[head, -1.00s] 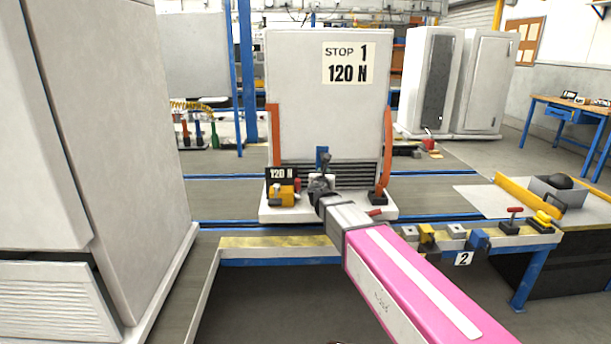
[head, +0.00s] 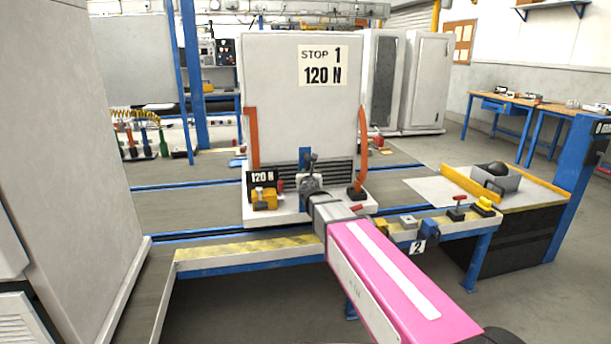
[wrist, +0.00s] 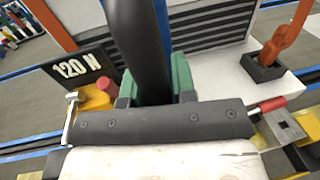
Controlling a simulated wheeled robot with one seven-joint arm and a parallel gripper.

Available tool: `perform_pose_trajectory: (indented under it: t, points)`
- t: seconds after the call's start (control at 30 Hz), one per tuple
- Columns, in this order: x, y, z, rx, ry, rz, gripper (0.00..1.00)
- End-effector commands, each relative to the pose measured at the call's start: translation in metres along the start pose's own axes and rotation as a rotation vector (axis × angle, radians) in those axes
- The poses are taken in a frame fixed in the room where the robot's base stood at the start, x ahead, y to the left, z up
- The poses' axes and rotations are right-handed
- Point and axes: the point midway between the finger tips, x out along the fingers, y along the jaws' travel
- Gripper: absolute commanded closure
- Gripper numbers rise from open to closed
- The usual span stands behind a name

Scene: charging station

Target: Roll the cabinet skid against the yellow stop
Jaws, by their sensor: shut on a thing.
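The cabinet skid is a white cabinet (head: 290,95) marked "STOP 1 120 N" on a low white base (head: 360,208), with orange handles at its sides. It stands upright on the floor track. My gripper (head: 309,180) is shut on a dark upright handle at the skid's front. In the wrist view, the dark post (wrist: 138,40) passes between the green pads of my gripper (wrist: 154,85). A long yellow bar (head: 470,183) lies on the bench to the right, apart from the cabinet. I cannot tell whether this is the yellow stop.
A yellow block (head: 263,199) with a "120 N" plate (head: 262,178) sits on the skid's front left. A bench rail (head: 250,250) with several clamps runs in front. A large white cabinet (head: 60,150) stands close on the left. Blue-edged track (head: 180,210) lies between.

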Motion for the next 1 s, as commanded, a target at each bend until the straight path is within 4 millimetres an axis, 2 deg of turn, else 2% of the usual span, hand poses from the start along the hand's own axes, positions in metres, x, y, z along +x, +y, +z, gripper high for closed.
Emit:
perform_pose_trajectory:
  t: [0.03,0.17,0.2,0.27,1.0]
  points:
    - [0.001,-0.0127,0.0001,0.001,-0.007,-0.031,1.0]
    - [0.0011,-0.0128,-0.0002,0.001,-0.007,-0.031,1.0]
    - [0.0011,-0.0128,-0.0002,0.002,-0.007,-0.031,0.68]
    - [0.0012,-0.0127,-0.0002,0.002,-0.007,-0.031,0.52]
    - [0.0011,-0.0081,0.0008,0.001,-0.007,-0.024,0.52]
